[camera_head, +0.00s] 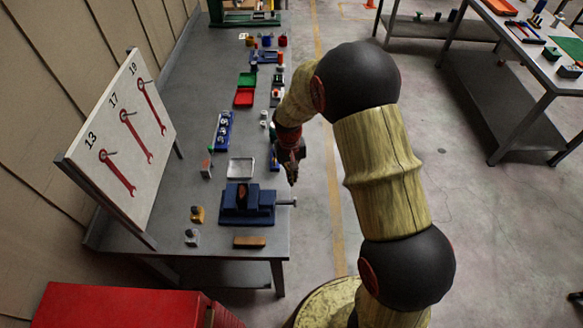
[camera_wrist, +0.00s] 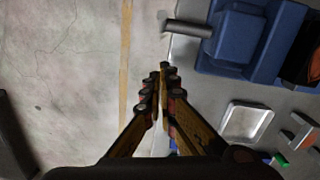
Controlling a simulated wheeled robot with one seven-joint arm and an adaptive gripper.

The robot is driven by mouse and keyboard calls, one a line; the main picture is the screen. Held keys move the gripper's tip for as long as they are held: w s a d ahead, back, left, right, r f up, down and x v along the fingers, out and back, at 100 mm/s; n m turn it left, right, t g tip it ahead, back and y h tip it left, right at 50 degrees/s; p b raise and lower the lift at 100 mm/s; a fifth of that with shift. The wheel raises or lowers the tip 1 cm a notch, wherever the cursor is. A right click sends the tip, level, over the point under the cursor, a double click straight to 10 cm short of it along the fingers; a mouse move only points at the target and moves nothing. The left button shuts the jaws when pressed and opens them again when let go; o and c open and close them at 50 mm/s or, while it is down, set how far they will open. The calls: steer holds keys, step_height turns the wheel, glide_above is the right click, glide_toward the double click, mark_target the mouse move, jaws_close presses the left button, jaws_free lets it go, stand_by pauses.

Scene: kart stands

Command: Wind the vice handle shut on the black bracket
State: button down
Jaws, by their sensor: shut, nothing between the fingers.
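The blue vice (camera_head: 262,212) sits on the grey bench near its front right edge, and its blue body also shows in the wrist view (camera_wrist: 232,37). Its grey handle (camera_head: 286,202) sticks out to the right past the bench edge; in the wrist view the handle (camera_wrist: 188,28) points left. A dark and orange-brown piece (camera_head: 242,193) stands at the vice jaws; I cannot tell for sure that it is the black bracket. It is partly cut off in the wrist view (camera_wrist: 306,60). My gripper (camera_head: 292,180) is shut and empty, just beyond the handle and apart from it; its fingertips (camera_wrist: 163,68) meet.
A silver tray (camera_head: 241,168) and a blue holder (camera_head: 222,131) lie behind the vice. A wooden block (camera_head: 249,242) lies in front. A board with red wrenches (camera_head: 122,140) stands at left. The floor right of the bench is clear.

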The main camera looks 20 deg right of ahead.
mark_target(285, 202)
steer(key=s, duration=0.4)
steer(key=shift+a+f, duration=0.2)
steer(key=shift+s+a+r, duration=0.1)
steer(key=shift+s+a, duration=0.1)
steer(key=shift+s, duration=0.7)
